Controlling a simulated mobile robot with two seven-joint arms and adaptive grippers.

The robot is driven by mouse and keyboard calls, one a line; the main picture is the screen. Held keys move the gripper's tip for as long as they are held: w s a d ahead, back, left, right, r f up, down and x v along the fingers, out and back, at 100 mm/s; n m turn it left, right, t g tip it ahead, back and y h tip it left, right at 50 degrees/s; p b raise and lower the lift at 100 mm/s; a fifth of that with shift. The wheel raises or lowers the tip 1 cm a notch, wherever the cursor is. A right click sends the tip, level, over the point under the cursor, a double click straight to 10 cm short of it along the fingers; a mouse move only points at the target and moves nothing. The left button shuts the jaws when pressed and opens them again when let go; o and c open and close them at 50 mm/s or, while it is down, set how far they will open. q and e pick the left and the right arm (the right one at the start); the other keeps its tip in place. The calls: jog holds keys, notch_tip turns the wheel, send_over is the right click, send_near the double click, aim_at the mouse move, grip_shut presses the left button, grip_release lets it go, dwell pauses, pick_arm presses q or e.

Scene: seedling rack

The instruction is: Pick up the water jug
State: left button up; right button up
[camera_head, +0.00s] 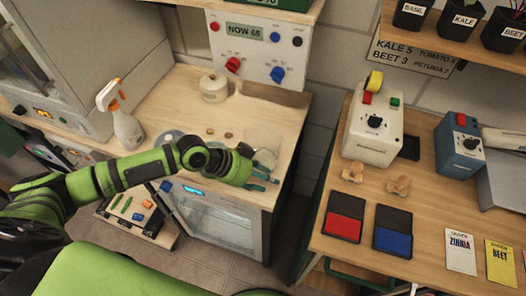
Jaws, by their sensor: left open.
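A pale, see-through round vessel (263,136), which looks like the water jug, stands near the right front of the left wooden counter. Its lower part is partly hidden behind my left gripper. My left gripper (266,177) is at the counter's front right edge, just in front of the vessel, with its teal fingers apart and nothing seen between them. I cannot tell whether the fingers touch the vessel. My right gripper is not in view.
A white spray bottle (122,122) with an orange nozzle and a small cream pot (214,87) stand on the counter (180,100). A control panel (262,50) rises behind. The right table (330,240) holds a white device (373,136), red and blue pads, and seed packets.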

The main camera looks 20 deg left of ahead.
pick_arm(q)
grip_shut()
jog(key=shift+r, duration=0.1)
